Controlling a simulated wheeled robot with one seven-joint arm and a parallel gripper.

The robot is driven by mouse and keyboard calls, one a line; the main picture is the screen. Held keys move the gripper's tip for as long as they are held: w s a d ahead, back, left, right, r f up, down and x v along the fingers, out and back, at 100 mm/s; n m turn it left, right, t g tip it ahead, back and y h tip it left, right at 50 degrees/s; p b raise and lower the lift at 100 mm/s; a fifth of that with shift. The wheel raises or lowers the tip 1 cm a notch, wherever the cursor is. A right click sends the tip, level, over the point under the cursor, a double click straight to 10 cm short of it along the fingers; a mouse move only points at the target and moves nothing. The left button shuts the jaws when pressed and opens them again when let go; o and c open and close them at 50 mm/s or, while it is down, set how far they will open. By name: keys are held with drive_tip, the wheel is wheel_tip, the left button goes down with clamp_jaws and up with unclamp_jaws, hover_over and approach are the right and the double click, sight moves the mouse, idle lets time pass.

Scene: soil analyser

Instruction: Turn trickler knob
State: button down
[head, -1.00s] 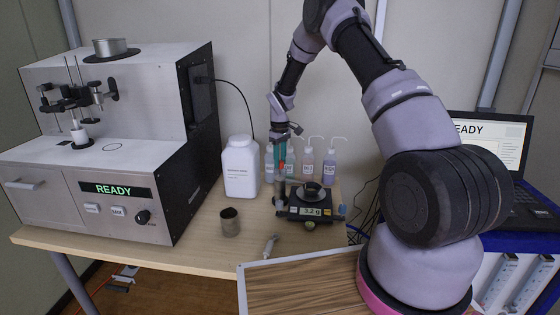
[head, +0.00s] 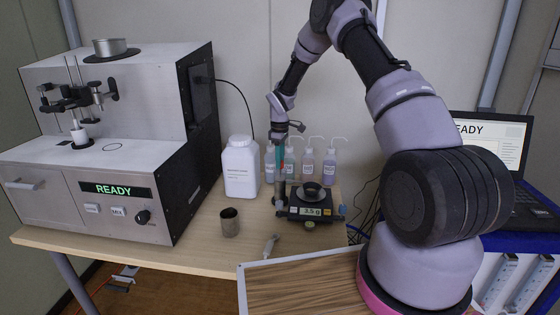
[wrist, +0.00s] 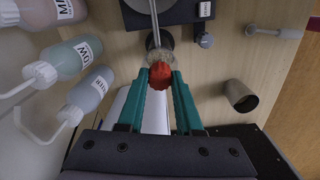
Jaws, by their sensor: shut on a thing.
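The red trickler knob (wrist: 161,75) sits between the teal fingertips of my gripper (wrist: 162,80) in the wrist view, and my gripper is shut on it. In the head view, my gripper (head: 281,168) points down over the trickler (head: 280,195), whose knob is mostly hidden by the fingers. The trickler stands just left of a black balance (head: 310,213). A dark cup (head: 311,190) rests on the balance pan, and the display appears to read 3.5 g. In the wrist view, a thin tube runs from the trickler over the balance (wrist: 170,10).
Wash bottles (head: 307,164) stand behind the balance, and a white jar (head: 240,167) stands to the left. A metal beaker (head: 230,222) and a small tool (head: 270,246) are in front. The large analyser (head: 115,150) at left shows READY.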

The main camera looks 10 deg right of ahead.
drive_tip(key=c, duration=0.6)
unclamp_jaws()
drive_tip(key=shift+o, duration=0.2)
drive_tip(key=shift+r, duration=0.1)
wheel_tip(320, 180, up, 11)
drive_tip(key=shift+f, duration=0.2)
drive_tip(key=shift+r, duration=0.1)
